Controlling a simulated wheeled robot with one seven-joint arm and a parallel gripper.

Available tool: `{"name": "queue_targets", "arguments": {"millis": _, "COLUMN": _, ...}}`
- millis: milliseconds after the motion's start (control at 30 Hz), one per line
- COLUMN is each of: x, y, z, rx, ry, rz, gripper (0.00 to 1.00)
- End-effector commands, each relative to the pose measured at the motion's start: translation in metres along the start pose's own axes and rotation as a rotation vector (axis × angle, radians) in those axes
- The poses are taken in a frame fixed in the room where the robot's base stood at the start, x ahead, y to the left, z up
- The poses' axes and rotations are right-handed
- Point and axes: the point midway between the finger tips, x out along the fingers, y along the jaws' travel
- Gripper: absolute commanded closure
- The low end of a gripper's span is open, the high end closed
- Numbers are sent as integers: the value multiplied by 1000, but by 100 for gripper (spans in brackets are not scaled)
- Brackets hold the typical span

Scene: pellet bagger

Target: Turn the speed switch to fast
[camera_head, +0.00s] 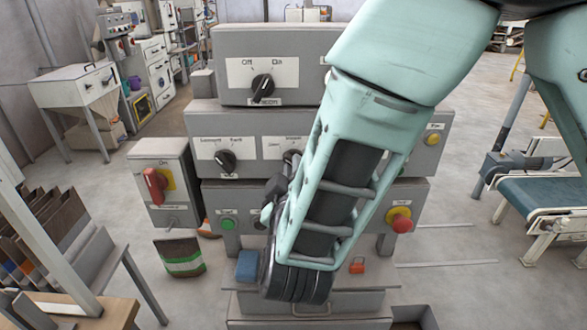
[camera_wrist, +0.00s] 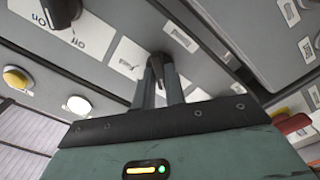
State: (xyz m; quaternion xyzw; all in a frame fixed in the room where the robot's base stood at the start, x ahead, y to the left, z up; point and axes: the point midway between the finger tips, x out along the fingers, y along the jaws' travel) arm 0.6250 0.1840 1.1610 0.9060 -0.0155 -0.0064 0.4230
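A dark rotary knob (camera_wrist: 157,64) with a pointer handle sits on the grey panel in the wrist view, with white label plates on both sides. Their wording is too small to read, so I cannot confirm that this is the speed switch. My gripper (camera_wrist: 159,72) has its two fingers close together on either side of the handle, seemingly touching it. In the head view, this seems to be the middle knob (camera_head: 291,157) of the second row, partly behind my arm. Another dark knob (camera_head: 225,160) with two labels stands to its left.
An Off/On knob (camera_head: 262,85) is on the upper box. A green button (camera_head: 228,223) and a red stop button (camera_head: 401,222) are lower down. A red-handled switch box (camera_head: 158,185) stands left. A yellow button (camera_wrist: 17,79) shows in the wrist view.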

Motion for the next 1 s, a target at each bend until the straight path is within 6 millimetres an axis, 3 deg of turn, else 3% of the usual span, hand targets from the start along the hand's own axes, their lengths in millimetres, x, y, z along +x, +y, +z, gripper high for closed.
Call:
{"name": "queue_targets", "arguments": {"millis": 467, "x": 0, "y": -1, "z": 1, "rx": 52, "ry": 0, "rz": 1, "gripper": 100}}
{"name": "queue_targets", "arguments": {"millis": 1000, "x": 0, "y": -4, "z": 3, "rx": 484, "ry": 1, "rz": 1, "gripper": 100}}
